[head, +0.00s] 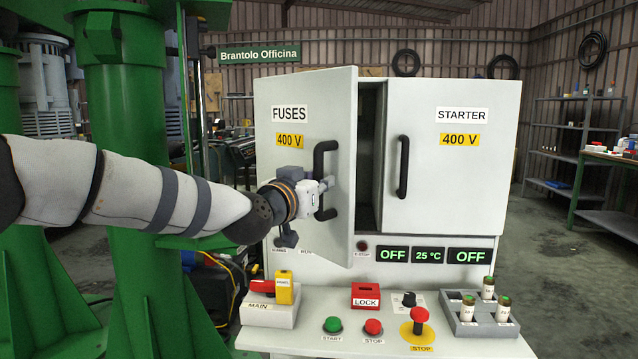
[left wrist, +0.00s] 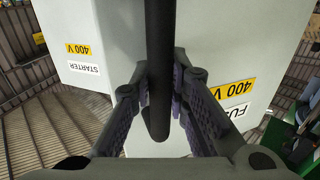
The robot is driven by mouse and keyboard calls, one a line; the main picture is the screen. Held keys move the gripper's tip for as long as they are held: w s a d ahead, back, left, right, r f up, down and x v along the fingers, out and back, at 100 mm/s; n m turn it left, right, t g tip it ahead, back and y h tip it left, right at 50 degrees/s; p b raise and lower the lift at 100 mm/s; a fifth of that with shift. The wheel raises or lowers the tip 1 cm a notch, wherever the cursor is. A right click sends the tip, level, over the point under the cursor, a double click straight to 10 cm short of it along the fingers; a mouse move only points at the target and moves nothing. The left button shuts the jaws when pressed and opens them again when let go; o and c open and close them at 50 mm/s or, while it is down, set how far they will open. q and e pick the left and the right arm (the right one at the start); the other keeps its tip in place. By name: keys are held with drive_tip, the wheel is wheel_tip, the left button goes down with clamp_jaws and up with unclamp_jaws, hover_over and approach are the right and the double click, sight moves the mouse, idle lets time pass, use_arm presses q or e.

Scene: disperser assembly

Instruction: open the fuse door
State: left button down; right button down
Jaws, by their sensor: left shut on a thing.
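The fuse door (head: 305,90), a pale grey panel labelled FUSES 400 V, stands partly open. It is swung outward, and a dark gap (head: 368,150) shows between it and the starter door (head: 440,190). My left gripper (head: 324,188) is shut on the fuse door's black handle (head: 319,160). In the left wrist view the handle (left wrist: 160,50) runs between the fingers (left wrist: 158,100), with the fuse door (left wrist: 262,90) on the right. The inside of the fuse compartment is mostly hidden. My right gripper is not in view.
The starter door looks shut, with its own black handle (head: 403,166). Below, the console carries a red-and-yellow main switch (head: 285,288), a red lock block (head: 366,296), buttons, and a grey tray (head: 470,324) of fuses. Green columns (head: 130,130) stand at left.

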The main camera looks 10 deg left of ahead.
use_arm(q)
drive_tip(key=c, duration=1.5)
unclamp_jaws()
drive_tip(key=shift+d, duration=0.1)
drive_tip(key=shift+c, duration=0.2)
drive_tip(key=shift+r, duration=0.1)
approach(329, 128)
drive_tip(key=x, duration=0.5)
drive_tip(key=shift+w+d, duration=0.1)
drive_tip(key=shift+w, duration=0.1)
